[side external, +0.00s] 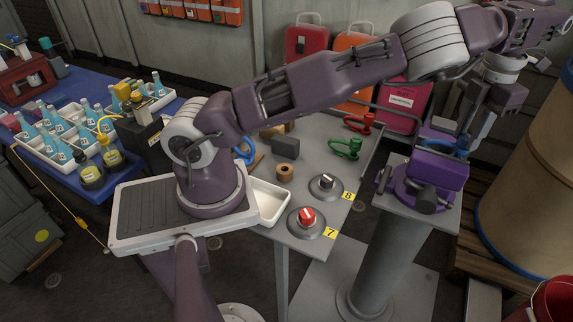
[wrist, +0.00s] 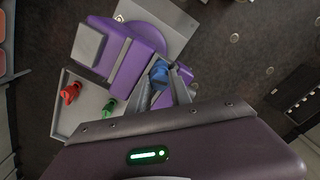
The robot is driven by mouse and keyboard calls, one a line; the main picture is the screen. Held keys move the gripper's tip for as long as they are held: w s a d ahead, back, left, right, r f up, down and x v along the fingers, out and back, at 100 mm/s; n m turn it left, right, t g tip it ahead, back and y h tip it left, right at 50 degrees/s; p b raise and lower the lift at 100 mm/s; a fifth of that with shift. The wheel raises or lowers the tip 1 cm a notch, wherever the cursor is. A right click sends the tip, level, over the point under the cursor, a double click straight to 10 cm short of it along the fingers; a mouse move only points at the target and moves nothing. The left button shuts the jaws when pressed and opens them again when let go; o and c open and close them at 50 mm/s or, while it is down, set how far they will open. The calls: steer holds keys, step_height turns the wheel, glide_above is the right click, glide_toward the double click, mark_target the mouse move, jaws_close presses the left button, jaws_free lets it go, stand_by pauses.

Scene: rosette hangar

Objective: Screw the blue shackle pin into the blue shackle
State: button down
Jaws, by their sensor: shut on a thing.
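My gripper (wrist: 163,83) is shut on a blue piece (wrist: 159,72), with one dark finger on each side of it. Blue also shows beneath my gripper (side external: 463,133) in the side view (side external: 458,149), close above or at the purple vise (side external: 438,167). The vise also shows in the wrist view (wrist: 138,52), directly beside the blue piece. I cannot tell shackle from pin in this blue, or whether it touches the vise jaws. Another blue curved piece (side external: 246,152) shows on the grey table, partly hidden behind my arm.
A red shackle (side external: 360,122) and a green shackle (side external: 345,147) lie on the grey table (side external: 318,185), left of the vise's pedestal (side external: 381,252). A large drum (side external: 535,175) stands right of the pedestal.

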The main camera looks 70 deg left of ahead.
steer(key=m, duration=0.2)
steer(key=shift+m, duration=0.3)
steer(key=shift+m, duration=1)
steer(key=m, duration=0.7)
steer(key=shift+f+m, duration=0.1)
steer(key=shift+m, duration=0.2)
